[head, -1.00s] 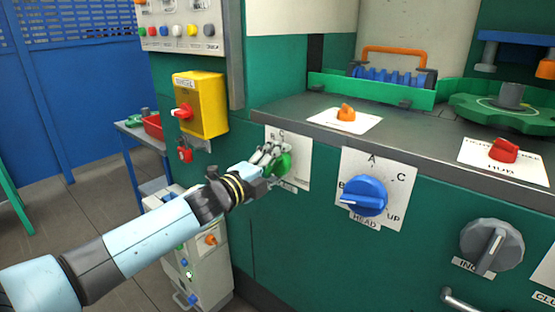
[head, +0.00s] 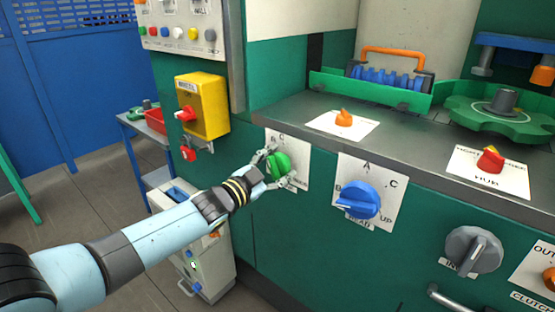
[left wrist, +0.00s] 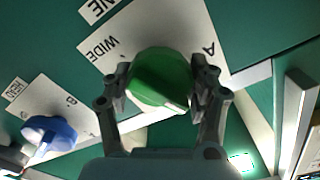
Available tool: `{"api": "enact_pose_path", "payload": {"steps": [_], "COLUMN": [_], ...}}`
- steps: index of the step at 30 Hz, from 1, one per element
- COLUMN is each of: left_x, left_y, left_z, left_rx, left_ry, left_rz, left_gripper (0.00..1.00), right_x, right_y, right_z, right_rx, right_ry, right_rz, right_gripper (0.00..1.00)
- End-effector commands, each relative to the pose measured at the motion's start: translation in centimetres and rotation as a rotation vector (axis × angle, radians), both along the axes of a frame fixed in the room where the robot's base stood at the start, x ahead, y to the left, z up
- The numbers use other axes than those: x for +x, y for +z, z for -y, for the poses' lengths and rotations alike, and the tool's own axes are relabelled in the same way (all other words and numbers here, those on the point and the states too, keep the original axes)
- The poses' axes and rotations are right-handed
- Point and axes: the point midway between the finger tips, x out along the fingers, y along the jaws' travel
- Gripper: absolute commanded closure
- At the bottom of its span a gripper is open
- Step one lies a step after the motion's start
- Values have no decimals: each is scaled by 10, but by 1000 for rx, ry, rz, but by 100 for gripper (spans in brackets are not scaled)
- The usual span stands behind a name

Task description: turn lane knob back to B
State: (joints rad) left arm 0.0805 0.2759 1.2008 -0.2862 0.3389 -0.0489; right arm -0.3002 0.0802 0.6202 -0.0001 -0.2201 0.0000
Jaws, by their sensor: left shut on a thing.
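The green lane knob (head: 279,166) sits on a white plate (head: 300,165) on the green machine front. My left gripper (head: 276,170) is on it, one finger at its upper left and one at its lower right. In the left wrist view the green knob (left wrist: 160,80) lies between both finger pads, and the gripper (left wrist: 162,84) is shut on it. A pale pointer mark on the knob faces the lower right there. The plate (left wrist: 150,30) shows "WIDE" and "A" in that view; other marks are hidden or cut off. My right gripper is not in view.
A blue head knob (head: 358,200) stands on its own plate to the right, and a grey knob (head: 473,250) farther right. A yellow box (head: 204,105) with a red switch is at the upper left. A grey cabinet (head: 207,265) stands below my left arm.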

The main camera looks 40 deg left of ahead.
Motion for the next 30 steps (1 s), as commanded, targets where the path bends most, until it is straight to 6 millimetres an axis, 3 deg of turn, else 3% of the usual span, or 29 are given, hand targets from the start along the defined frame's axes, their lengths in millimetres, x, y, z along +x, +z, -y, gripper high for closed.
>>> {"api": "enact_pose_path", "payload": {"steps": [15,30], "left_x": [-2,-3], "left_y": [-4,-5], "left_z": [0,0], "left_rx": [-336,-400], "left_ry": [3,4], "left_rz": [-35,-42], "left_gripper": [73,73], "right_x": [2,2], "right_y": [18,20], "right_z": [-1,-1], "right_rx": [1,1], "right_ry": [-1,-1], "right_rz": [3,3], "right_gripper": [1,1]}}
